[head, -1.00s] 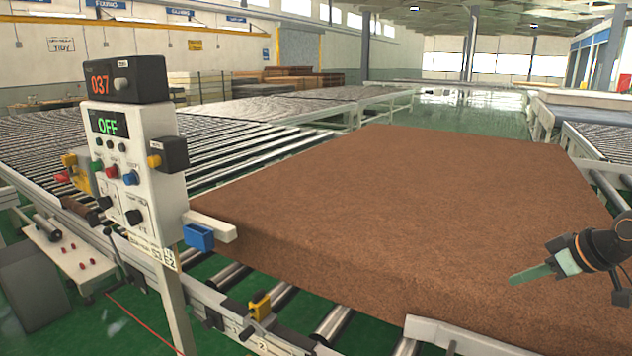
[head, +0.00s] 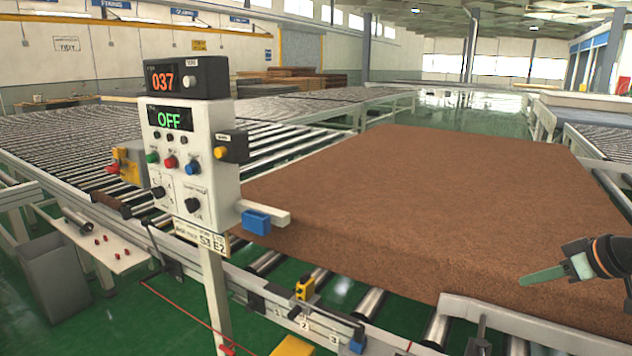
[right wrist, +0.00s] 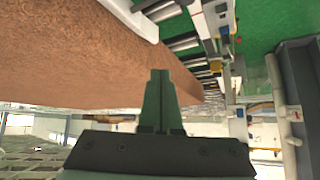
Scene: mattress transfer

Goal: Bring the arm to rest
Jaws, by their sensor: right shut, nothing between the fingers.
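My right gripper (head: 543,276) comes in from the right edge in the head view. Its green fingers are shut with nothing between them, and they point left in front of the brown mattress (head: 430,190). In the right wrist view the shut fingers (right wrist: 160,78) show at the centre, with the mattress (right wrist: 70,55) filling the upper left. I cannot tell whether the fingers touch the mattress. The mattress lies flat on the roller conveyor. My left gripper is not in view.
A control box (head: 190,160) on a post stands left of the mattress, reading 037 and OFF. A white rail (head: 530,325) runs along the mattress's near side. A yellow clamp (head: 305,289) sits on the conveyor frame. A grey bin (head: 55,278) stands at lower left on green floor.

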